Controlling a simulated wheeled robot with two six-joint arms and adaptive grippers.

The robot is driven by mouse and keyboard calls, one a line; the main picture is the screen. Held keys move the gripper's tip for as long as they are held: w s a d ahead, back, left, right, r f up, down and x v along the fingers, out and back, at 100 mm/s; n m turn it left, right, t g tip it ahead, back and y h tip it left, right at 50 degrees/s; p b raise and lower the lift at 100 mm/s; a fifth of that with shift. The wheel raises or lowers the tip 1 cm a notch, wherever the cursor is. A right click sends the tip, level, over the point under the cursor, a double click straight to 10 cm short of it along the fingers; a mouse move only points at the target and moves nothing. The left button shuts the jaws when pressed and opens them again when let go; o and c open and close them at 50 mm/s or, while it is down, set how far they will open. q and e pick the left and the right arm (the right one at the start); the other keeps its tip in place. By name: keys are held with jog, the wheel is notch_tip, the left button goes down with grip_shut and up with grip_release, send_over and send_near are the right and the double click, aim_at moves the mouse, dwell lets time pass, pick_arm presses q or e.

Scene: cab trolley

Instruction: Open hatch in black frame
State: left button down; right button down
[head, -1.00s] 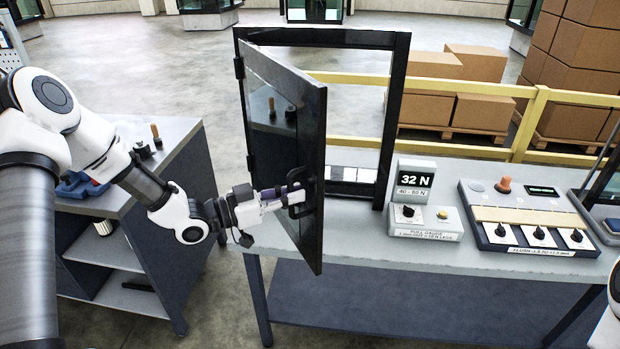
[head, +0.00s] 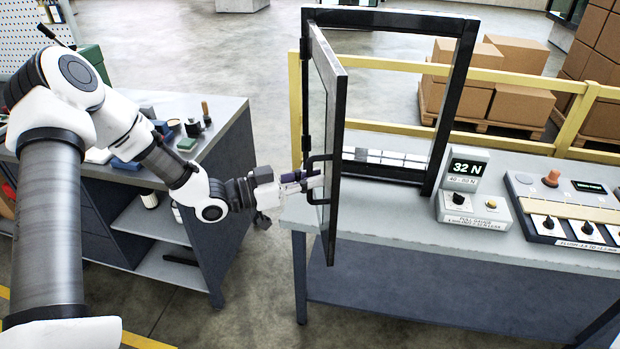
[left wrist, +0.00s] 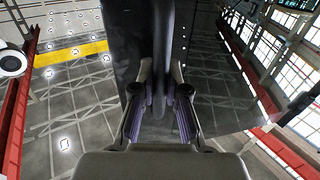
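The black frame (head: 447,110) stands upright on the grey bench. Its hatch (head: 335,110), a dark-edged panel hinged on the frame's left post, stands swung out toward me, well open, and shows nearly edge-on. A black bar handle (head: 312,198) is on the hatch's side facing left. My left gripper (head: 314,180) is at this handle, with its fingers on both sides of it. In the left wrist view the handle (left wrist: 159,75) stands between the two purple-padded fingers, which appear closed on it. The exact contact is partly hidden. My right gripper is out of view.
A pull gauge (head: 472,208) with a display (head: 467,168) reading 32 N stands right of the frame. A panel with knobs (head: 565,215) is farther right. A grey cabinet (head: 235,130) with small items stands left, beyond a floor gap. A yellow rail (head: 400,65) runs behind.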

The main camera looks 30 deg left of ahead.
pick_arm(q)
jog(key=c, duration=1.2)
grip_release()
jog(key=v, duration=0.7)
jog(key=shift+s+a, duration=0.1)
jog(key=shift+s, duration=0.1)
